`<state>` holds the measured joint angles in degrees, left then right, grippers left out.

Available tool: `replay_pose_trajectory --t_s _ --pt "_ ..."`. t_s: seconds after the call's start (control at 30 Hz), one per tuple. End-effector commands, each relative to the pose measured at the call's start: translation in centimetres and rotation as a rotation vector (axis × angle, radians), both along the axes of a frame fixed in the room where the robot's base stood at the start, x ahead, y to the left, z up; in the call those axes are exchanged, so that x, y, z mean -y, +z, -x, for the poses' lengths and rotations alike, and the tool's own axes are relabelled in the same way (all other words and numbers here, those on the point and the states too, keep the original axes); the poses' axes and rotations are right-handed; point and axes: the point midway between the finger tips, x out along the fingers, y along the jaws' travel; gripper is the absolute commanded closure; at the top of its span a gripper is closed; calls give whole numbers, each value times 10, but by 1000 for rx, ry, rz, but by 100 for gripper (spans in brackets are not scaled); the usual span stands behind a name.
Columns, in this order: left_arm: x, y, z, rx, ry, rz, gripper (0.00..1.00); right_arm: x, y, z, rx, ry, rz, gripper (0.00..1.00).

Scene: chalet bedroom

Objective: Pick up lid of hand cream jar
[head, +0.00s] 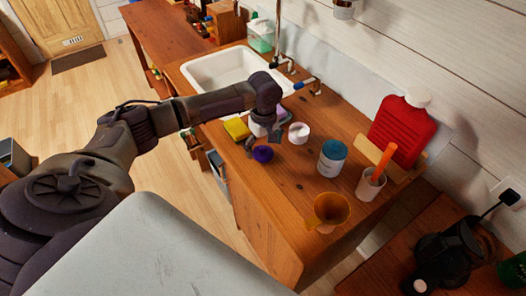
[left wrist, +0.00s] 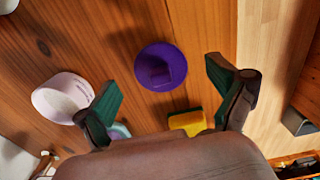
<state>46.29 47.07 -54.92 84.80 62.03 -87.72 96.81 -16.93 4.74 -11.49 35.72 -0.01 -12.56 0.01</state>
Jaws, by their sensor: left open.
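A round purple lid (head: 262,154) with a raised square grip on top lies on the wooden counter; it also shows in the left wrist view (left wrist: 176,58). A small white jar (head: 299,133) stands just to its right and shows with print on its side in the left wrist view (left wrist: 60,98). My left gripper (head: 263,139) is above the counter by the lid. In the left wrist view its fingers (left wrist: 165,84) are spread wide, with the lid beyond and between them, and nothing is held. My right gripper is not in view.
A yellow sponge (head: 236,129) lies left of the gripper, near the sink (head: 223,69). To the right stand a blue-topped tub (head: 332,158), an amber funnel (head: 328,211), a cup (head: 370,185) and a red hot-water bottle (head: 402,130). The counter's front edge is close to the lid.

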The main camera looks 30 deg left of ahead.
Motion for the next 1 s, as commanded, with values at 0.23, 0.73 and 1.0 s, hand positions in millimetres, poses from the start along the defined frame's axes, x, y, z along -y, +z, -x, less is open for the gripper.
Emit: replay_pose_trajectory --t_s 0.23,0.73,1.0 --pt "0 -22 0 2 -1 0 5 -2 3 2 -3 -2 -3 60" --pt "0 -22 0 1 -1 -1 51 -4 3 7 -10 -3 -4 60" --pt "0 -21 0 2 -1 0 51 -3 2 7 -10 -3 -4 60"
